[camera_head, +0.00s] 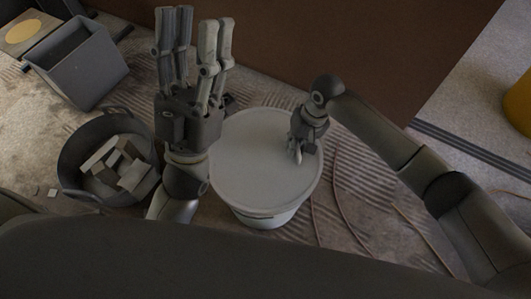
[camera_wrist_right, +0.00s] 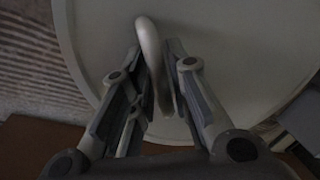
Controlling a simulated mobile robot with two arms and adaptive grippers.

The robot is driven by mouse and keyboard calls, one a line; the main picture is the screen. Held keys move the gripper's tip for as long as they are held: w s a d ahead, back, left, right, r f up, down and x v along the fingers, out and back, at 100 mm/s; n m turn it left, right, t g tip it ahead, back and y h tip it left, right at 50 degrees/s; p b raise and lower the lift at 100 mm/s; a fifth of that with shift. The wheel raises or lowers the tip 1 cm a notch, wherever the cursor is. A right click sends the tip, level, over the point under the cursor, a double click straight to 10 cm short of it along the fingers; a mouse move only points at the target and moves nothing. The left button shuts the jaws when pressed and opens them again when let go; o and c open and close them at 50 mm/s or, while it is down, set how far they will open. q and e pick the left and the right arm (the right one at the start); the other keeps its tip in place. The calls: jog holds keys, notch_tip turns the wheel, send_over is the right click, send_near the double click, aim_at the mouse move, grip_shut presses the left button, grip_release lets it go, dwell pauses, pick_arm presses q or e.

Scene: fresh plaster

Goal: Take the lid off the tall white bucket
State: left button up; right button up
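The tall white bucket (camera_head: 268,217) stands upright on the floor at the middle of the head view. Its round, pale lid (camera_head: 245,160) is on top, covering the opening. In the right wrist view the lid (camera_wrist_right: 235,45) fills much of the picture, with a pale curved handle (camera_wrist_right: 148,45) standing up from it. My right gripper (camera_head: 297,154) is over the right part of the lid. In the wrist view its fingers (camera_wrist_right: 155,70) close in on both sides of the handle, apparently shut on it. My left gripper (camera_head: 195,45) is open and empty, pointing up, left of the bucket.
A dark round tub (camera_head: 72,160) with several pale blocks stands left of the bucket. A grey rectangular bin (camera_head: 85,75) is at the upper left. A brown panel (camera_head: 330,50) rises behind the bucket. Thin cables lie on the ridged floor to the right. A yellow object (camera_head: 520,105) is at the right edge.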

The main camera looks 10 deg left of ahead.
grip_shut()
jog(key=shift+r, duration=0.15)
